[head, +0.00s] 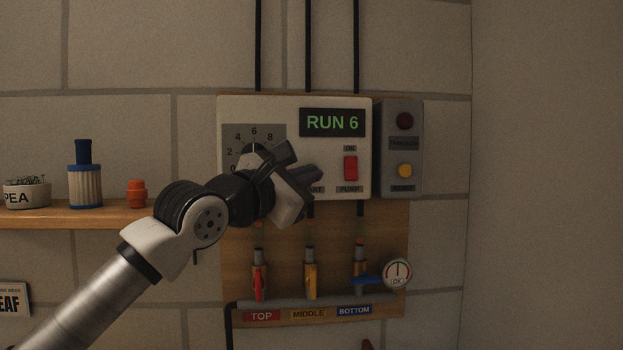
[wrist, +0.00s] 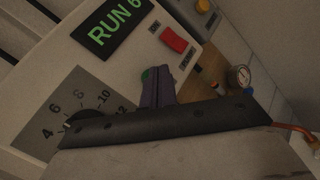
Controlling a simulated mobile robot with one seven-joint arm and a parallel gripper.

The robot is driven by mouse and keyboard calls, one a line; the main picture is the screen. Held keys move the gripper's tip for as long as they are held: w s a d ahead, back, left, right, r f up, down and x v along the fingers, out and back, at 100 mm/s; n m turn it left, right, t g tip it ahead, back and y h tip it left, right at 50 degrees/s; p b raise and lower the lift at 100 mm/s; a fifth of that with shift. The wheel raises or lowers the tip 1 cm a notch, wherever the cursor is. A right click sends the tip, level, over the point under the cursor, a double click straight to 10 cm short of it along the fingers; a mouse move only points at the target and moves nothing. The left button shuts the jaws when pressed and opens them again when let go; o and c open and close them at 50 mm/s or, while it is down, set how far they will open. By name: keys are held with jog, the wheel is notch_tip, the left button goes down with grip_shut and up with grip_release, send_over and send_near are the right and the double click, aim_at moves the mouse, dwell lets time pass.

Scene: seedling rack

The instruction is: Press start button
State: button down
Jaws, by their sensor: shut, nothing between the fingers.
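The pale control box (head: 290,104) hangs on the wall with a display (head: 332,122) reading RUN 6 in green. My gripper (head: 316,176) is shut and empty, its fingers in front of the box, over the spot above a partly hidden label ending in "ART". In the wrist view a sliver of green button (wrist: 147,74) shows beside the fingertips (wrist: 160,72). The fingers hide most of it. I cannot tell whether they touch it. The numbered dial (head: 245,140) left of it is partly hidden by my arm.
A red pump switch (head: 350,168) is right of my fingers. A grey side box (head: 414,148) carries a dark red lamp (head: 404,121) and a yellow button (head: 404,170). Below are several valves, such as the red-handled one (head: 259,280), and a gauge (head: 397,273). A shelf (head: 90,216) stands left.

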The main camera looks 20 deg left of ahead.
jog(key=shift+s, duration=0.1)
jog(key=shift+s+d+b, duration=0.4)
jog(key=shift+s+b, duration=0.35)
jog(key=shift+s, duration=0.15)
jog(key=shift+s+d+b, duration=0.35)
jog(key=shift+s+b, duration=0.45)
jog(key=shift+s, duration=0.1)
jog(key=shift+s+d+b, duration=0.4)
jog(key=shift+s+b, duration=0.35)
jog(key=shift+s, duration=0.15)
